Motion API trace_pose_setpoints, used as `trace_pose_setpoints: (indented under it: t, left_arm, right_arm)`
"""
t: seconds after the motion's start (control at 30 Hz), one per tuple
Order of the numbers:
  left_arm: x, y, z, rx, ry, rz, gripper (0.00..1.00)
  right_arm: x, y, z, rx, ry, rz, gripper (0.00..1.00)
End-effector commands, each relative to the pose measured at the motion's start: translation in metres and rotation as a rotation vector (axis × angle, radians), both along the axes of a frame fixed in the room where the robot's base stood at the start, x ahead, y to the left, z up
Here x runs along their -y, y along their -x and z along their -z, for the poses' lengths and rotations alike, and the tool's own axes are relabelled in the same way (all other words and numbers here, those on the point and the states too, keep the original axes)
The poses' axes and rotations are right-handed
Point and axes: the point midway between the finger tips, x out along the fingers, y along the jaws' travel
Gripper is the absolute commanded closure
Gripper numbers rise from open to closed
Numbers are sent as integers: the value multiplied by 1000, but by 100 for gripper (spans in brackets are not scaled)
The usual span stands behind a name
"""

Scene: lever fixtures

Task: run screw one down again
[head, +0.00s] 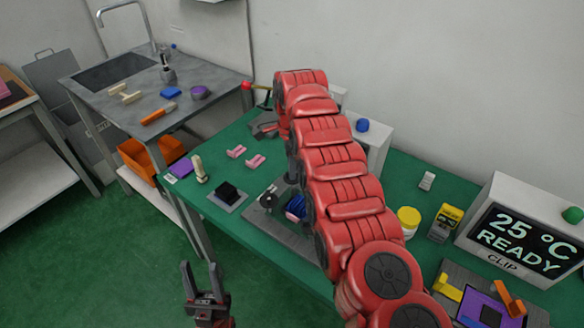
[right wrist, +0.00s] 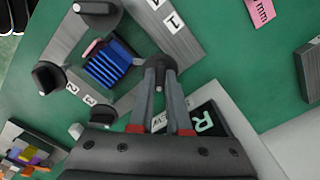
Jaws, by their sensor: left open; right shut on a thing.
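In the right wrist view a grey fixture plate (right wrist: 135,18) carries a blue finned block (right wrist: 108,65) and dark knobs at its corners. Screw one's dark knob (right wrist: 160,64) stands by the label 1. My right gripper (right wrist: 161,82) is shut on this knob; its fingers partly hide it. Other knobs stand at the top (right wrist: 97,12), at the left (right wrist: 48,78) and just above the gripper body (right wrist: 103,114). In the head view the blue block (head: 296,206) shows beside my red right arm, which hides much of the fixture. My left gripper (head: 206,284) is open and empty, off the table's front edge.
A display (head: 522,238) reads "25 °C READY" and "CLIP". A sink counter (head: 190,100) stands behind left.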

Motion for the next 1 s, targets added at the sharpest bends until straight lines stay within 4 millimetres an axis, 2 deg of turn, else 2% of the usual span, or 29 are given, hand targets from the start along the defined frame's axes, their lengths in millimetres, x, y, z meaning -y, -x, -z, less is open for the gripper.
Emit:
trace_pose_setpoints:
  t: [0.2, 0.23, 0.4, 0.77, 0.87, 0.93, 1.0]
  left_arm:
    - [0, 0, 0, 0, 0, 0, 55]
    - [0, 0, 0, 0, 0, 0, 55]
    - [0, 0, 0, 0, 0, 0, 55]
    - [0, 0, 0, 0, 0, 0, 55]
    - [0, 0, -1, 0, 0, 0, 55]
    - [0, 0, -1, 0, 0, 0, 55]
    - [0, 0, -27, 0, 0, 0, 55]
  right_arm:
    - [0, 0, 1, -2, 0, 1, 100]
    - [0, 0, 1, -2, 0, 1, 83]
    - [0, 0, 0, -1, 0, 0, 55]
    - [1, 0, -5, 0, -1, 1, 55]
    - [1, -1, -18, 1, -2, 1, 55]
    - [1, -1, -34, 5, -2, 0, 55]
    - [1, -1, -58, 1, -1, 1, 55]
